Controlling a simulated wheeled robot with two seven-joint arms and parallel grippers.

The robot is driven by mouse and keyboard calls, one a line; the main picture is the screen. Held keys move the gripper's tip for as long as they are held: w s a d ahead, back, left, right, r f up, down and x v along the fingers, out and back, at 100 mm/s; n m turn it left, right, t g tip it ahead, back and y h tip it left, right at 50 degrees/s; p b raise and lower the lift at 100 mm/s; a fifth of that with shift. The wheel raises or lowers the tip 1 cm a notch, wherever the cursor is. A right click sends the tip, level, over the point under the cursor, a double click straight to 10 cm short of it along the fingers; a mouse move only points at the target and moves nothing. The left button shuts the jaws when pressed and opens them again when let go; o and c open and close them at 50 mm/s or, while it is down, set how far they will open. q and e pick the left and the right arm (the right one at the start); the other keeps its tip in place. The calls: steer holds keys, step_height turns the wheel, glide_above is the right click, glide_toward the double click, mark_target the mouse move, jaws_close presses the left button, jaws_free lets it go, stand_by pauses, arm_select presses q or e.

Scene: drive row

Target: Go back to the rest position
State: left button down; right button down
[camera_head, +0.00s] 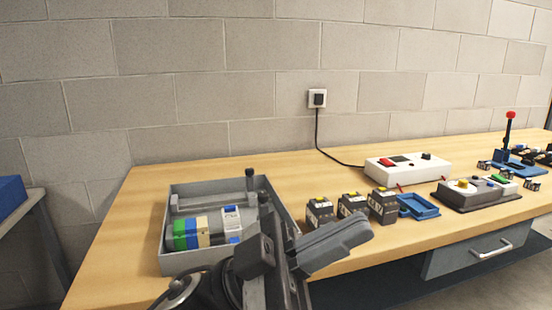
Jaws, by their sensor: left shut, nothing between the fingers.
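My left gripper (300,252) shows low in the middle of the head view. Its dark fingers are together with nothing between them. It is in front of the table's near edge, close to the right front corner of a grey tray (166,222), and hides part of that corner. My right gripper does not show.
A drawer (470,256) hangs under the table.

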arm_select(q)
steer(key=w+a+f+n+t+y+p, duration=0.1)
steer(key=w+a+f+n+t+y, duration=0.35)
steer(key=f+n+t+y, duration=0.45)
steer(key=w+a+f+n+t+y+p, duration=0.1)
steer(key=w+a+f+n+t+y, duration=0.45)
steer(key=n+t, duration=0.55)
steer(key=s+a+f+g+y, duration=0.3)
steer(key=s+a+f, duration=0.2)
steer(key=f, duration=0.6)
steer(key=s+a+f+g+y+p, duration=0.1)
steer(key=s+a+f+g+y, duration=0.2)
steer(key=s+f, duration=0.6)
step_height(320, 180, down, 2)
steer(key=shift+a+n+g+y, duration=0.35)
steer(key=shift+a+y, duration=0.2)
steer(key=shift+a, duration=0.4)
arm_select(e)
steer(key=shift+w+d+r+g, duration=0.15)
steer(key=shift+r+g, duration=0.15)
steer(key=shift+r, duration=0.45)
